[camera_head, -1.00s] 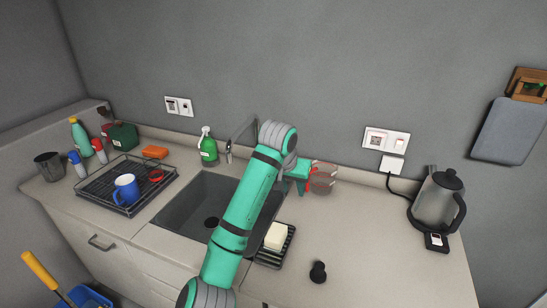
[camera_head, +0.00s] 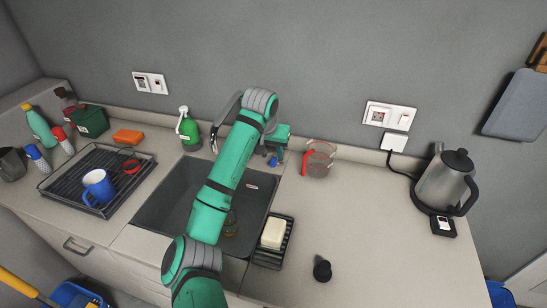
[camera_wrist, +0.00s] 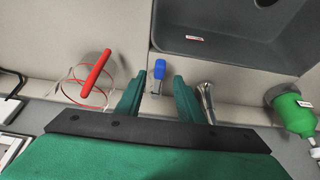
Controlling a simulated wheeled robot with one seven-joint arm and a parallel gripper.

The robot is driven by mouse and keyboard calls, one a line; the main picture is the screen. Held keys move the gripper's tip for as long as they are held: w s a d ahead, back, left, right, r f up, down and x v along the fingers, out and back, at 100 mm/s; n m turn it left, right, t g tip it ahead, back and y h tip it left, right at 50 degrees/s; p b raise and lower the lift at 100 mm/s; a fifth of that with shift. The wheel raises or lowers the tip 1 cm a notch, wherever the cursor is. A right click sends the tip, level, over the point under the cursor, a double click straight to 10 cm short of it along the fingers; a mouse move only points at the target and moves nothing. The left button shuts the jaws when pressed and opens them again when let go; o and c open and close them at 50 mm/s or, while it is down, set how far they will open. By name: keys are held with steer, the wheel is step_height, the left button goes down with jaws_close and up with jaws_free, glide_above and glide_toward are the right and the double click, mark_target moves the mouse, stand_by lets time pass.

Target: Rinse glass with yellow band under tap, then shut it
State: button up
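My gripper (camera_head: 277,150) is at the back right corner of the sink, to the right of the tap (camera_head: 226,116). In the wrist view its two green fingers (camera_wrist: 159,78) are spread apart, with a small blue-topped lever (camera_wrist: 158,76) in line with the gap. The blue lever (camera_head: 272,161) also shows just below the gripper in the head view; I cannot tell whether the fingers touch it. A clear glass with a yellowish ring (camera_head: 231,224) is in the sink, partly hidden by my arm. I cannot make out running water.
A clear cup with a red handle (camera_head: 318,159) stands just right of my gripper. A soap dish (camera_head: 288,240) and a black knob (camera_head: 322,270) lie right of the sink (camera_head: 160,212). A green bottle (camera_head: 188,130) is left of the tap. The right counter is largely clear.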

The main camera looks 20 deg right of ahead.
mark_target(274, 159)
steer(key=shift+x, duration=1.95)
steer(key=shift+c, duration=0.3)
jaws_close()
steer(key=shift+d, duration=0.1)
